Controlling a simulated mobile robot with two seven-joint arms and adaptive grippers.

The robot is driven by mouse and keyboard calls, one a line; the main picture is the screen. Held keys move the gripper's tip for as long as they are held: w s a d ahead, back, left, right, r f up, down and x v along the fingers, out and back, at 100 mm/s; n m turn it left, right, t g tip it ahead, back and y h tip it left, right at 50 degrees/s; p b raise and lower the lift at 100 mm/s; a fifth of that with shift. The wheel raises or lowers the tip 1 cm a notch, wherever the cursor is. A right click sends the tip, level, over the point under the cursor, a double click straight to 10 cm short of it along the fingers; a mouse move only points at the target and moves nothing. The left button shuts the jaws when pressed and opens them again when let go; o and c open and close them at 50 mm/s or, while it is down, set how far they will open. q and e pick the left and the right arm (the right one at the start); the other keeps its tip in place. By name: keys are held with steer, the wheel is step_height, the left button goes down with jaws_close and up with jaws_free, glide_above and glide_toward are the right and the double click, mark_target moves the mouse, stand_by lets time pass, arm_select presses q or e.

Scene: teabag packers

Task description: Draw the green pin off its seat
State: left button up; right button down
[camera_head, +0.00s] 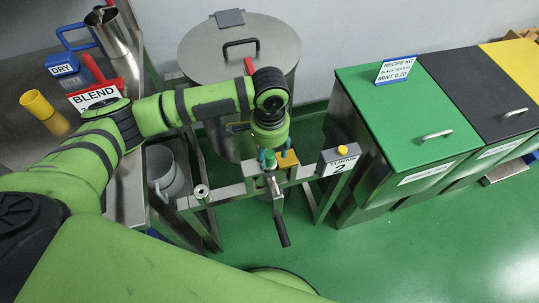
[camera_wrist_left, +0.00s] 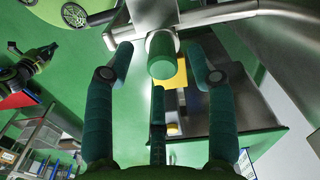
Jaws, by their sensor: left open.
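The green pin (camera_wrist_left: 160,56) shows end-on as a short round cylinder in the left wrist view, at a pale metal collar on the steel frame. In the head view the pin (camera_head: 271,160) stands on the frame below my left wrist, partly hard to tell from the fingers. My left gripper (camera_wrist_left: 158,62) is open, with teal fingers spread to either side of the pin and a third finger below it in that view. I see gaps between the side fingers and the pin. The left gripper (camera_head: 273,157) also shows in the head view, pointing down. My right gripper is not in view.
A dark crank handle (camera_head: 283,231) hangs in front of the frame. A lidded steel drum (camera_head: 215,52) stands behind. A grey bucket (camera_head: 163,171) stands left. Green floor in front is clear.

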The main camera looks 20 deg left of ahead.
arm_select(q)
steer(key=shift+w+f, duration=0.15)
steer(key=shift+f, duration=1.35)
jaws_close()
steer(key=shift+r, duration=0.1)
steer(key=shift+r, duration=0.4)
steer(key=r, duration=0.3)
steer(key=shift+d+r+b, duration=0.2)
steer(key=shift+r+b, duration=0.05)
steer(key=shift+b, duration=0.1)
steer(key=w+d+r, duration=0.1)
steer(key=d+r, duration=0.5)
steer(key=d, duration=0.5)
steer(key=shift+w+r+b, duration=0.25)
steer(key=shift+r+b, duration=0.05)
steer(key=shift+r, duration=0.05)
